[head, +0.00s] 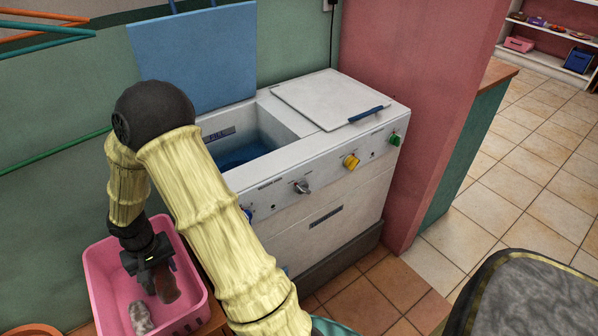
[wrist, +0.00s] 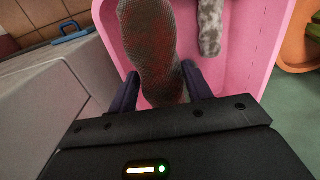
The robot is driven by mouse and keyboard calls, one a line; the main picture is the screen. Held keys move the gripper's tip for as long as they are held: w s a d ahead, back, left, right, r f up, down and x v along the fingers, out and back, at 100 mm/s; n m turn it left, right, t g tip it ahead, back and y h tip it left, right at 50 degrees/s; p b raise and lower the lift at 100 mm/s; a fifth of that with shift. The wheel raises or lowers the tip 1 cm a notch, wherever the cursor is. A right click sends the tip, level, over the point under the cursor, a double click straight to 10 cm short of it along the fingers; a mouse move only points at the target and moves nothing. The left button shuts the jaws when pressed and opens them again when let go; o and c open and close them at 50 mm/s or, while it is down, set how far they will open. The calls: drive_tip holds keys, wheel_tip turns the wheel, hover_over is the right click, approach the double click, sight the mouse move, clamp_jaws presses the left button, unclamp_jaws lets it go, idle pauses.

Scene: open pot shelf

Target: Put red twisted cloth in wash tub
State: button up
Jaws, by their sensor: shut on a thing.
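My gripper (head: 153,268) is low inside a pink basket (head: 97,262) at the lower left of the head view. It is shut on the red twisted cloth (head: 168,285), a dull reddish-brown roll. In the wrist view the cloth (wrist: 150,45) sits between the two dark fingers of my gripper (wrist: 160,82). The wash tub (head: 245,152) is the open left well of the white machine, with blue inside. Its blue lid (head: 195,55) stands raised behind it. My arm covers part of the machine's front left.
A grey mottled cloth (head: 141,317) lies in the basket, also seen in the wrist view (wrist: 210,25). A white lid (head: 325,98) with a blue handle closes the machine's right side. A pink wall (head: 410,110) stands to the right. Tiled floor lies beyond it.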

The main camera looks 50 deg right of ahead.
sight(156, 269)
idle(0.3)
drive_tip(key=w+f+n, duration=0.2)
drive_tip(key=w+n, duration=0.1)
drive_tip(key=shift+d+f+n, duration=0.1)
drive_tip(key=shift+f+n, duration=0.2)
drive_tip(key=shift+f, duration=0.05)
